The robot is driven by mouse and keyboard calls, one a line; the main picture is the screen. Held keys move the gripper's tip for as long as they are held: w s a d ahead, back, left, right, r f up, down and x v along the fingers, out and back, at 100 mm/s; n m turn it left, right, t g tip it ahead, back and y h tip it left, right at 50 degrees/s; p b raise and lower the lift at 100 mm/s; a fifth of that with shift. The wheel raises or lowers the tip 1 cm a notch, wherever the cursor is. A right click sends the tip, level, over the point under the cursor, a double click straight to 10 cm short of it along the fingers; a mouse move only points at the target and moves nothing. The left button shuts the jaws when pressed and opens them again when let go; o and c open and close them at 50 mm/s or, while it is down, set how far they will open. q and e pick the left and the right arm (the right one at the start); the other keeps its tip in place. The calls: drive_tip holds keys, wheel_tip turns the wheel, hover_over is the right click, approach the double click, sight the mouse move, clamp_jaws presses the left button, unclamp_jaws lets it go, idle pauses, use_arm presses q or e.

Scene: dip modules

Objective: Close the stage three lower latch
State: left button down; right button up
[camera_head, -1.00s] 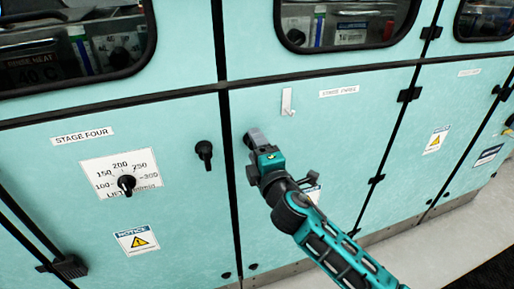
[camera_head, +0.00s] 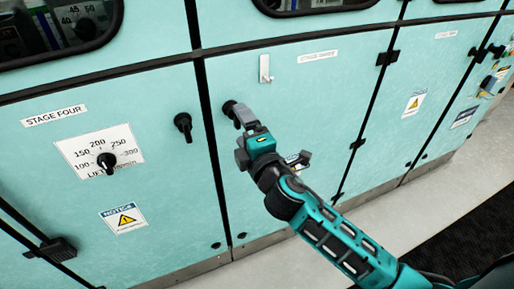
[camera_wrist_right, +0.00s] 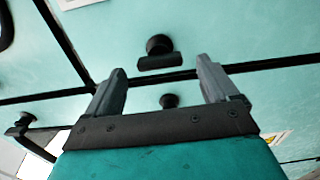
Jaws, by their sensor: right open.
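The stage three panel carries a small "STAGE THREE" label (camera_head: 317,56). The stage three lower latch (camera_head: 229,107) is a small black knob near the panel's left edge, partly hidden by my right gripper (camera_head: 241,115). In the right wrist view, that latch (camera_wrist_right: 168,100) appears between the two separated fingers of my right gripper (camera_wrist_right: 160,75), and nothing is gripped. My left gripper is not in view.
Across the dark seam is the stage four black latch (camera_head: 184,124), also in the wrist view (camera_wrist_right: 159,48). A pale hook-shaped handle (camera_head: 265,68) stands out above my gripper. A dial plate (camera_head: 99,152) is on stage four. Floor (camera_head: 380,215) lies open in front.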

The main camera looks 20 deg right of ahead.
drive_tip(key=s, duration=0.8)
drive_tip(key=shift+s+d+b, duration=0.15)
drive_tip(key=shift+b, duration=0.25)
drive_tip(key=s+f+m+g+p, duration=0.1)
drive_tip(key=s+f+m+g, duration=0.2)
drive_tip(key=s+f+m, duration=0.2)
drive_tip(key=s+d+f+m+g+y+p, duration=0.1)
drive_tip(key=s+f+m+g, duration=0.3)
drive_tip(key=f+m, duration=0.7)
wheel_tip(320, 180, down, 4)
drive_tip(key=s, duration=0.2)
drive_tip(key=shift+s+d, duration=0.15)
drive_tip(key=shift+s, duration=0.15)
drive_tip(key=shift+r, duration=0.1)
